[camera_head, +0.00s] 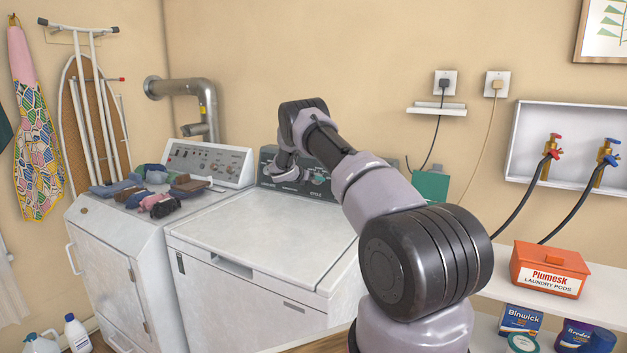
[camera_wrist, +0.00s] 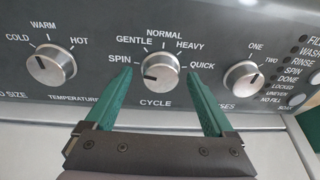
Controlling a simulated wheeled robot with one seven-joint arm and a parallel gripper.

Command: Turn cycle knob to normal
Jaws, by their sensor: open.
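The cycle knob (camera_wrist: 161,68) is a round silver dial on the dark control panel (camera_wrist: 95,92), at the middle of the wrist view. Labels SPIN, GENTLE, NORMAL, HEAVY and QUICK arc around it, with NORMAL at the top. Its dark mark lies on the left side, roughly towards SPIN. My gripper (camera_wrist: 158,75) is open, with green fingers on the left and right of the knob and a visible gap on each side. In the head view my arm reaches to the washer's panel (camera_head: 328,182); my wrist hides the knob there.
The temperature knob (camera_wrist: 51,65) is left of the cycle knob, and another knob (camera_wrist: 242,78) is right of it, close to my right finger. The washer lid (camera_head: 265,240) is clear. A laundry pods box (camera_head: 548,270) stands on the right shelf.

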